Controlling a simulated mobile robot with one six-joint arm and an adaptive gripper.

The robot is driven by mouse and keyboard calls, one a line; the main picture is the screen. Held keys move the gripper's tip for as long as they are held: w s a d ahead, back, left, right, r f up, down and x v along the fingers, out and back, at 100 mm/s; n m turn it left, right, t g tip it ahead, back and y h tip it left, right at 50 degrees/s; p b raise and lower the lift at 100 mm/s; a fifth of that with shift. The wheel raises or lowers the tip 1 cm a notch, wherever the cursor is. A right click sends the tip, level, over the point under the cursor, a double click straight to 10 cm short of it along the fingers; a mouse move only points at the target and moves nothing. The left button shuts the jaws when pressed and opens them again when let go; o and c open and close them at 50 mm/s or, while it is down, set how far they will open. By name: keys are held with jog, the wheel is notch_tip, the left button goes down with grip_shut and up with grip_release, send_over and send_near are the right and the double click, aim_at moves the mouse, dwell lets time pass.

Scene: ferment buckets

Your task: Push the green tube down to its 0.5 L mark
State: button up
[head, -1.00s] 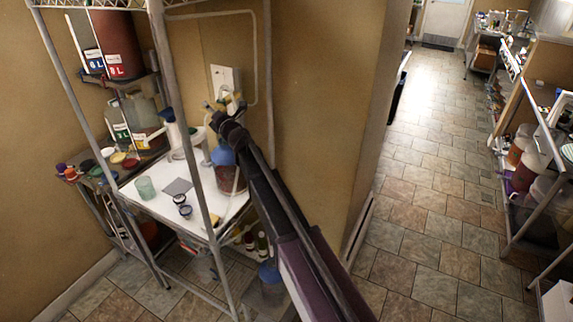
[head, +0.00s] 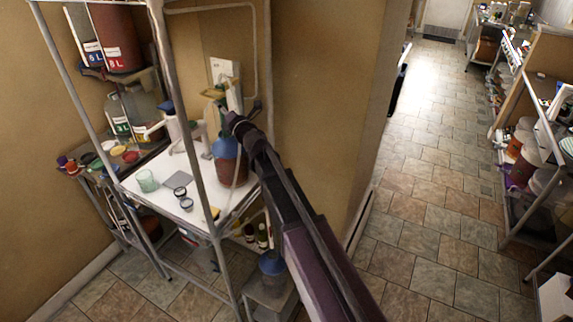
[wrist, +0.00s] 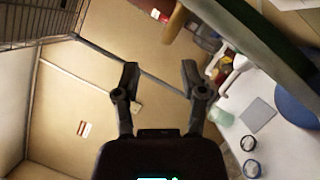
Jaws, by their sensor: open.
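A jug of red-brown liquid (head: 229,165) with a blue shoulder stands on the white table of the shelf rack in the head view. Slim pale and greenish parts rise from its neck, too small to tell apart. In the wrist view a large dark green curved band (wrist: 272,52) crosses the upper right, close to the camera; I cannot tell whether it is the green tube. No 0.5 L mark is readable. My gripper (wrist: 160,82) is open, with nothing between its two fingers. In the head view its end is beside the jug's neck, partly hidden by my arm.
The white table (head: 150,180) holds a green cup (head: 147,181), a grey square (head: 177,178) and small dark-rimmed jars (head: 183,197). A rack post (head: 185,110) stands in front of the table. Larger jugs (head: 118,40) stand on the shelves at left.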

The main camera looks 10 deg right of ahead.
jog(key=s+d+f+m+g+h+b, duration=0.1)
jog(key=s+d+f+m+h+b, duration=0.3)
jog(key=d+f+m, duration=0.5)
jog(key=s+d+f+m+g+h+b, duration=0.2)
jog(key=s+d+f+m+h+b, duration=0.2)
jog(key=d+f+m+h, duration=0.5)
jog(key=shift+s+d+f+g, duration=0.3)
jog(key=shift+d+f, duration=0.1)
jog(key=shift+d, duration=0.6)
jog(key=w+a+r+n+t+y+p, duration=0.1)
jog(key=w+a+r+n+y+p, duration=0.1)
jog(key=a+r+n+y, duration=0.4)
jog(key=w+a+r+n+t+y+p, duration=0.2)
jog(key=a+r+n+y+p, duration=0.2)
jog(key=a+r+n+y, duration=0.3)
jog(key=a+r+n, duration=0.3)
jog(key=a+n, duration=0.2)
jog(key=shift+w+r+t, duration=0.3)
jog(key=shift+w+r, duration=0.1)
